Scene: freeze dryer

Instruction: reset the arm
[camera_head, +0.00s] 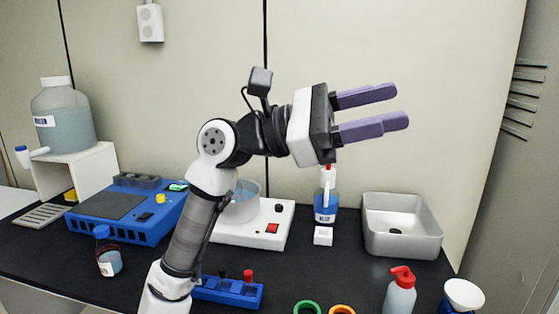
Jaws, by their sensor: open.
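My arm rises from the bottom of the head view and bends to the right at its upper joint. My gripper (403,107) is raised well above the bench, in front of the wall, pointing right. Its two purple fingers are spread apart with nothing between them. My forearm hides part of the white device and the blue rack behind it.
The black bench (338,277) holds a blue device (120,215), a white device with a bowl (262,228), a blue tube rack (228,293), a blue-labelled bottle (326,205), a metal basin (402,240) and a red-capped bottle (400,295). A large jug (63,120) stands left.

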